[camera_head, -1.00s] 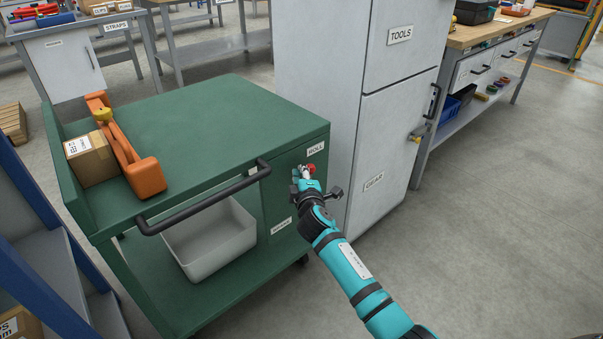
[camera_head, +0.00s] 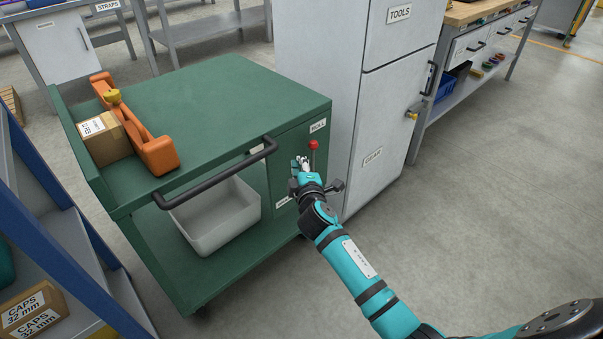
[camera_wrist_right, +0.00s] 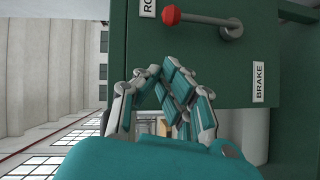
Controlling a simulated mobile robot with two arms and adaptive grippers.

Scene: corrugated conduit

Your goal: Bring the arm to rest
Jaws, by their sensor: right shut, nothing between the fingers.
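My right gripper (camera_head: 302,163) is shut and empty, in front of the end panel of the green cart (camera_head: 215,85). A lever with a red knob (camera_head: 313,145) is on that panel, its knob beside the ROLL label (camera_head: 318,125). In the right wrist view the shut fingers (camera_wrist_right: 165,75) are apart from the red knob (camera_wrist_right: 171,14) and the lever's grey shaft. The BRAKE label (camera_wrist_right: 258,82) also shows there, away from the knob. In the head view my gripper partly hides the lower label. My left gripper is out of view.
A grey cabinet (camera_head: 390,105) stands right behind the cart. The cart's black handle (camera_head: 215,175) sticks out left of my gripper. An orange tool (camera_head: 150,145) and a box (camera_head: 105,140) lie on top; a grey bin (camera_head: 215,215) sits below. Floor at the right is clear.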

